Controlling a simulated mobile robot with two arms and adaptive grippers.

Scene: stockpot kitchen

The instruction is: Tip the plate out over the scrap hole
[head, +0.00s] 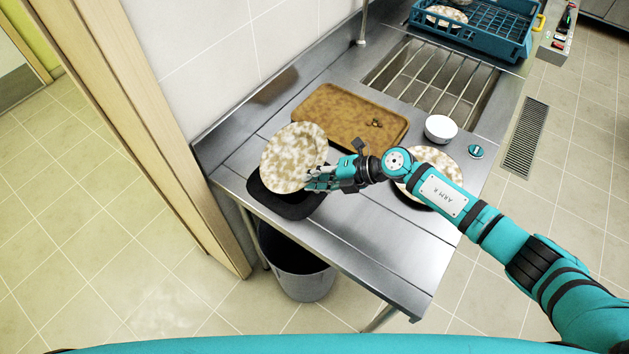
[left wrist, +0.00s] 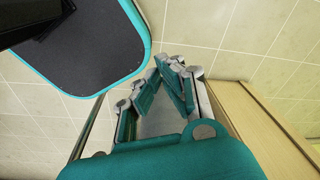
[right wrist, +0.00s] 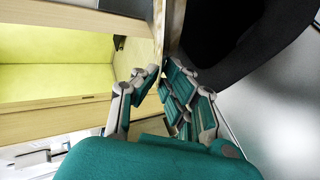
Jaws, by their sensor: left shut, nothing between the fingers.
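My right gripper (head: 318,178) is shut on the right edge of a white plate (head: 293,158) with brown smears. The plate is above the black-rimmed scrap hole (head: 283,205) at the counter's left end and hides much of it. In the right wrist view the plate (right wrist: 170,25) shows edge-on as a thin strip at the fingers (right wrist: 160,80), beside the dark scrap rim (right wrist: 240,50). My left gripper (left wrist: 165,75) is shut and empty, seen only in the left wrist view above the tiled floor.
A brown tray (head: 335,103) with small scraps lies behind the plate. A second soiled plate (head: 447,163) is partly behind my right arm, near a white bowl (head: 440,129). A grey bin (head: 300,272) stands below the counter. A blue rack (head: 490,38) stands beyond the sink (head: 430,75).

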